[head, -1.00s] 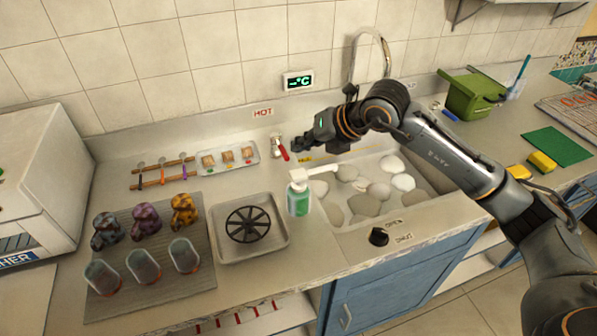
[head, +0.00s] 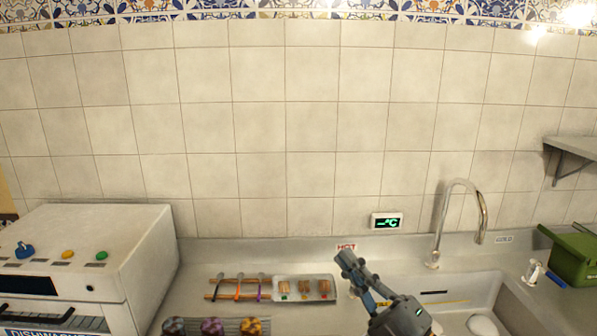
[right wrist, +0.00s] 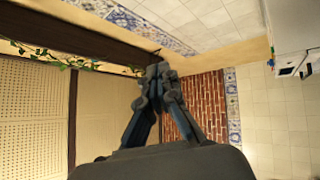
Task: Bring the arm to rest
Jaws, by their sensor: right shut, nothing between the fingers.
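My right gripper (head: 350,262) shows in the head view at the lower middle, in front of the back of the counter and left of the sink. Its fingers are together with nothing between them. In the right wrist view the gripper (right wrist: 158,72) points toward a far wall, its fingertips meeting, with no object at them. Most of the right arm lies below the head view. My left gripper is not in view.
A sink (head: 511,310) with a faucet (head: 480,215) and a green bin (head: 574,258) are at right. A small tray (head: 306,280) stands left of the gripper, a dishwasher (head: 150,250) farther left. The tiled wall rises behind the counter.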

